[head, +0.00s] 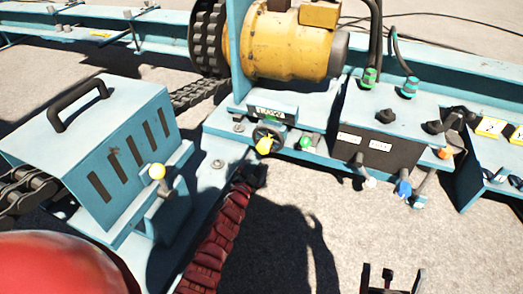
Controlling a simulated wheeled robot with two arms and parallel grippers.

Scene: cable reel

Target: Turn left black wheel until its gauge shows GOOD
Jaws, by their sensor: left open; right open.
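The left black wheel (270,133) sits on the front of the teal machine. It is small and dark, with a yellow knob (264,146) in front of it. My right gripper (390,281) is at the bottom edge, right of the middle. Its dark fingers stand apart with nothing between them, well below the wheel and not touching the machine.
A yellow motor (290,46) stands behind the wheel. A teal vented box (105,150) with a handle is at left. Bare floor lies at bottom centre.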

